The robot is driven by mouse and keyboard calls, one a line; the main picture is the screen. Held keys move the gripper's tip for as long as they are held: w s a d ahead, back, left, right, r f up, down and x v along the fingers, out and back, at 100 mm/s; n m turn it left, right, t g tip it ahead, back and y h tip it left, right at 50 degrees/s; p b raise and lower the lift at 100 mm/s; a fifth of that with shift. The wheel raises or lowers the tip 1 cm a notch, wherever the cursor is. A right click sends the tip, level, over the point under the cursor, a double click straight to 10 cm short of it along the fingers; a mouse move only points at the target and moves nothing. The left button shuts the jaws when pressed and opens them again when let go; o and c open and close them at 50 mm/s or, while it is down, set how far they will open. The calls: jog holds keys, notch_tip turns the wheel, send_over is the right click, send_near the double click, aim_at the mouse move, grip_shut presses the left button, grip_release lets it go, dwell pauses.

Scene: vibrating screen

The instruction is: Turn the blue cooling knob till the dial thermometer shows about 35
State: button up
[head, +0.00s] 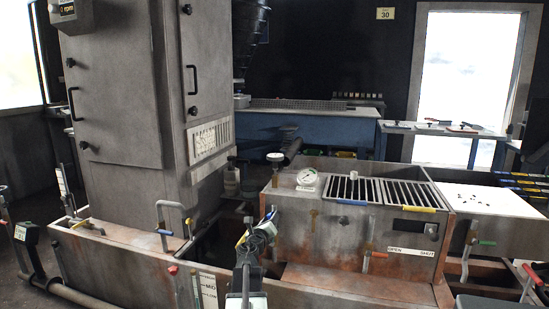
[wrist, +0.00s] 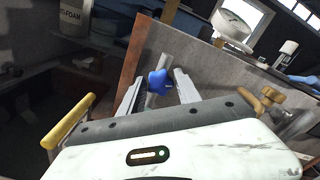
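The blue cooling knob (wrist: 158,80) is in the upper middle of the wrist view, on a short stem. A bit of blue also shows at my gripper's end in the head view (head: 270,214). My gripper (wrist: 158,78) is open, with one pale finger on each side of the knob and a visible gap to each. I cannot tell how far the fingertips reach past it. The dial thermometer (head: 307,176) is a round white dial on top of the tank, right of my gripper. Its needle is too small to read.
A yellow handle (wrist: 70,120) is left of my gripper in the wrist view; a brass fitting (wrist: 265,100) is to the right. The tank (head: 330,225) has a red-handled valve (head: 378,255) on its front. A tall grey cabinet (head: 120,100) stands at left.

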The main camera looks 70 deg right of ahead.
jog(key=o, duration=0.9)
jog(key=shift+s, duration=0.1)
jog(key=shift+a, duration=0.15)
jog(key=shift+s+a, duration=0.1)
jog(key=shift+a, duration=2.8)
jog(key=shift+o, duration=1.3)
